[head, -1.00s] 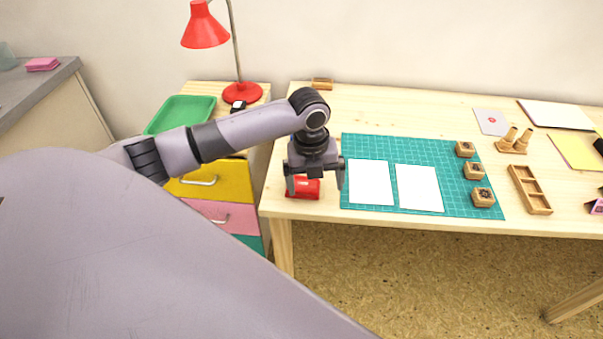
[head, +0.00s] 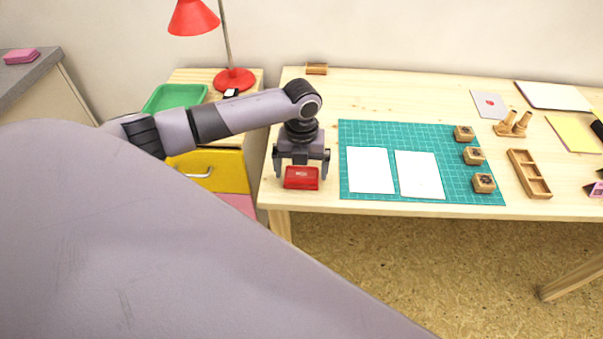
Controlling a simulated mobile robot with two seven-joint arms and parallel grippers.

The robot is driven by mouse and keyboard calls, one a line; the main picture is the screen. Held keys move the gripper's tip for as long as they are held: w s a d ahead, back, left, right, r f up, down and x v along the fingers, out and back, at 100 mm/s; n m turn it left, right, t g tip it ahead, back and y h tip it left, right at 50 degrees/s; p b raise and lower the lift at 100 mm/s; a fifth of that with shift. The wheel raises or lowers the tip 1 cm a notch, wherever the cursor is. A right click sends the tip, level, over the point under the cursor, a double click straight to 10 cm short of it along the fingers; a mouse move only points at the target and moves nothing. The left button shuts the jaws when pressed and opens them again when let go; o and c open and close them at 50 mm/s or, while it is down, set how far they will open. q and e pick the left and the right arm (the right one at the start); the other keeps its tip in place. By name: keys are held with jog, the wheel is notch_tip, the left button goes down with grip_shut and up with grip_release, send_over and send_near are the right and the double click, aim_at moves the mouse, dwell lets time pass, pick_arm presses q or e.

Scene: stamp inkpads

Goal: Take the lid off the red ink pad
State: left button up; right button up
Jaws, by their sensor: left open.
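The red ink pad (head: 302,179) is a small red box with a pale label on its top, near the front left of the wooden table. Its red lid shows on top, and I see no gap under it. My left gripper (head: 301,170) points down over the pad. It is open, with one finger at the pad's left side and the other at its right. A small gap shows on each side. The gripper body hides the pad's far edge. My right gripper is not in view.
A green cutting mat (head: 390,132) with two white sheets (head: 371,170) lies right of the pad. Wooden stamps (head: 484,183) stand on its right side, beside a wooden tray (head: 514,158). A red lamp (head: 234,80) and green tray (head: 150,103) are at the left.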

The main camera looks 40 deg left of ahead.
aim_at(303, 174)
pick_arm(q)
jog(key=shift+f, duration=0.15)
jog(key=c, duration=0.9)
jog(key=shift+o, duration=0.2)
notch_tip(303, 174, up, 20)
jog(key=shift+w, duration=0.15)
